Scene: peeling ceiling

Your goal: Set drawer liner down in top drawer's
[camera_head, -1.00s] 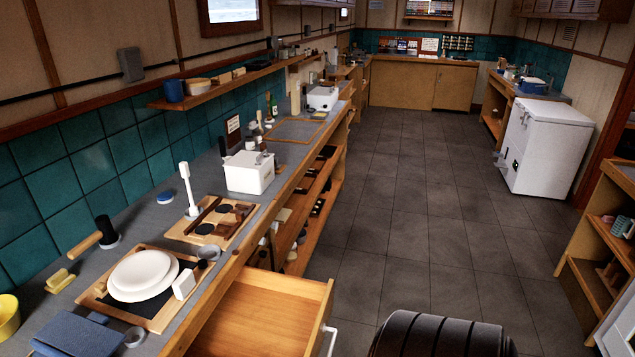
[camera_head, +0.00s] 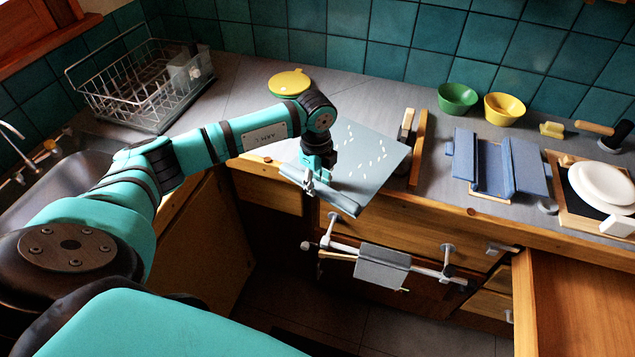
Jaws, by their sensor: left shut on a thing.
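The drawer liner looks to be the flat grey-blue sheet with white specks (camera_head: 385,147), out over the counter's front edge. My left gripper (camera_head: 318,186) is at the sheet's near left edge and shut on it; its fingertips are small and partly hidden. Whether the sheet touches the counter I cannot tell. The open wooden drawer (camera_head: 575,300) is at the lower right, cut off by the frame; the part of its inside in view is bare. The gripper and sheet are left of the drawer and apart from it. My right gripper is not in view.
A rail with a hanging grey cloth (camera_head: 382,268) runs across the front below the sheet. On the counter are green (camera_head: 457,98) and yellow (camera_head: 504,108) bowls, a blue folded item (camera_head: 495,168) and white plates (camera_head: 603,185). A dish rack (camera_head: 140,85) and sink stand left.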

